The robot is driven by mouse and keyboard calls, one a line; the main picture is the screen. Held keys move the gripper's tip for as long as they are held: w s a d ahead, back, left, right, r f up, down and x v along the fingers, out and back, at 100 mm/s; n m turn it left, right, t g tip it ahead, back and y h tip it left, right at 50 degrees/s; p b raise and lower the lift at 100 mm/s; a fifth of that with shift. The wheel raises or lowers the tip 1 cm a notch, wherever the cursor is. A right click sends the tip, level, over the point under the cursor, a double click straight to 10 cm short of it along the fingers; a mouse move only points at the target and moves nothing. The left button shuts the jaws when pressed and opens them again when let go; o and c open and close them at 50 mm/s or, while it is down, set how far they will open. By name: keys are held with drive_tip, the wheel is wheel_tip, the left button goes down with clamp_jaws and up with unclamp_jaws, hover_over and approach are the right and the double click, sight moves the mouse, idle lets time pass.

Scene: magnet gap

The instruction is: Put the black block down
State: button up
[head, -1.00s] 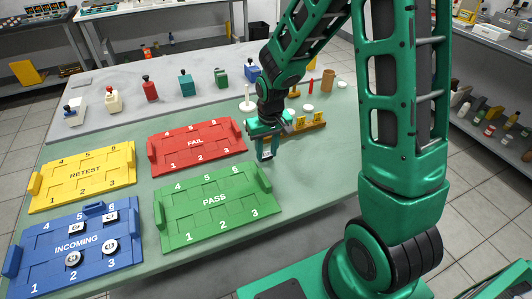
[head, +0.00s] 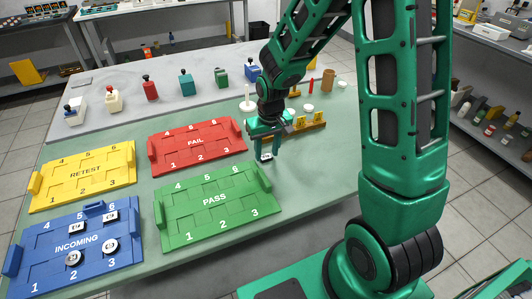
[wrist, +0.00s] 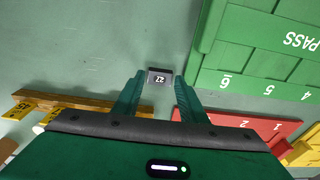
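The black block (wrist: 159,77) has a white label on top that reads 27. It sits between the fingertips of my gripper (wrist: 160,80) in the wrist view, with a finger close against each side. In the head view the block (head: 265,156) shows low between the fingers of my gripper (head: 264,150), over the green mat (head: 300,180) right of the red FAIL tray and the green PASS tray. The gripper looks shut on the block. The block is at or just above the mat; I cannot tell whether it touches.
The PASS tray (head: 215,205) and FAIL tray (head: 197,146) are empty, as is the yellow RETEST tray (head: 84,175). The blue INCOMING tray (head: 75,248) holds several labelled pieces. A wooden rack with yellow tags (head: 310,125) stands just behind the gripper. Bare mat lies in front.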

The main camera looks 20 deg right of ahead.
wheel_tip(320, 180, up, 11)
drive_tip(key=s, duration=0.1)
drive_tip(key=s+d+r+m, duration=0.2)
drive_tip(key=s+d, duration=0.2)
drive_tip(key=s, duration=0.5)
drive_tip(key=s+d+r+m+g, duration=0.1)
drive_tip(key=s+d+r+m, duration=0.1)
drive_tip(key=s+d, duration=0.3)
drive_tip(key=s+d+r+m, duration=0.2)
drive_tip(key=s+d, duration=0.3)
drive_tip(key=s, duration=0.7)
drive_tip(key=shift+s+d+r, duration=0.25)
drive_tip(key=shift+s+r, duration=0.1)
drive_tip(key=shift+s, duration=0.05)
drive_tip(key=shift+o, duration=0.5)
drive_tip(key=shift+s, duration=0.45)
drive_tip(key=shift+c, duration=1.4)
